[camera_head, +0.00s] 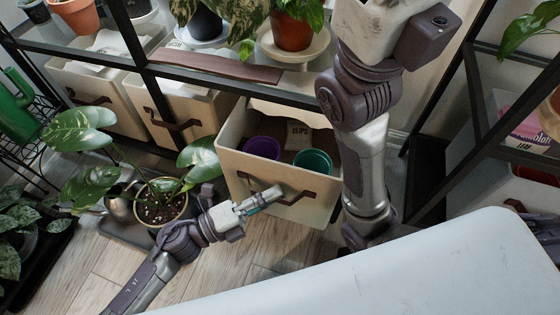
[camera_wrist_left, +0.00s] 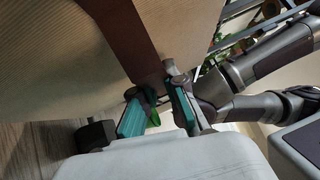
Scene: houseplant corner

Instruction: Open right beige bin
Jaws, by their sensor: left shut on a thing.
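The right beige bin (camera_head: 240,182) sticks out from under the low shelf, with its top open and its inside showing. A purple pot (camera_head: 262,148), a teal pot (camera_head: 312,161) and a bag marked "CLIPS" (camera_head: 298,134) are in it. Its brown strap handle (camera_head: 296,196) is on the front face; the strap also shows in the left wrist view (camera_wrist_left: 128,32). My left gripper (camera_head: 268,198) is at this handle, shut on it. Its teal-padded fingers (camera_wrist_left: 158,115) stand either side of the strap's end in the left wrist view. My right gripper is not visible.
Two more beige bins (camera_head: 180,128) (camera_head: 85,88) stand to the left under the black-framed shelf. A potted plant (camera_head: 160,203) stands on the floor close beside my left forearm. Plants and a brown board (camera_head: 215,67) are on the shelf. Bare wood floor (camera_head: 225,262) lies in front.

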